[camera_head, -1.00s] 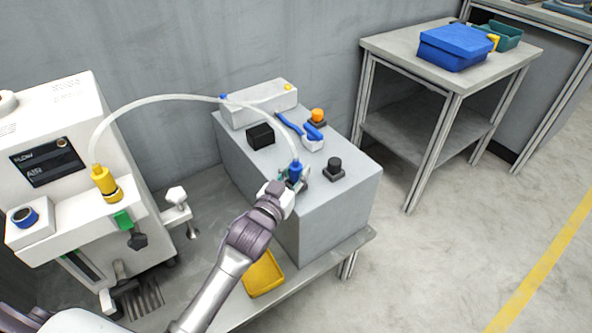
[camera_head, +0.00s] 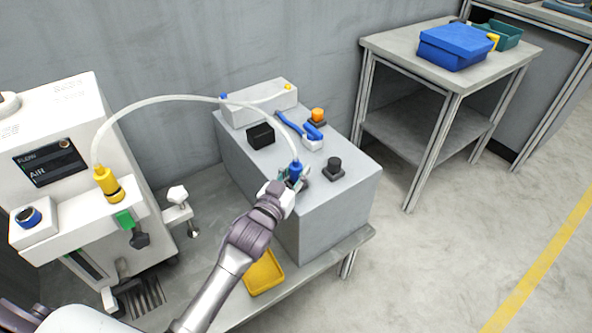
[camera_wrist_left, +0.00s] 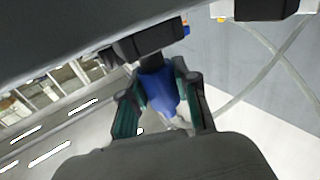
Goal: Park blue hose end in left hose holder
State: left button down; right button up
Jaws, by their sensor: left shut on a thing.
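The blue hose end (camera_head: 296,171) stands upright at the front of the top of the grey box, at the end of a clear hose (camera_head: 190,98). My left gripper (camera_head: 291,184) is shut on it. In the left wrist view the blue hose end (camera_wrist_left: 158,90) sits between the two green-padded fingers of my left gripper (camera_wrist_left: 160,110), against a dark fitting (camera_wrist_left: 150,42). The hose arcs to a yellow hose end (camera_head: 106,184) on the white machine at left. I cannot tell which fitting is the left hose holder. My right gripper is not in view.
A yellow tray (camera_head: 264,271) lies below. A table with a blue box (camera_head: 455,48) stands at right.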

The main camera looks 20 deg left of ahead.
pick_arm(q)
jog(key=shift+f, duration=0.25)
jog(key=shift+f+b, duration=0.35)
jog(key=c, duration=1.1)
grip_release()
jog(key=shift+c, duration=0.2)
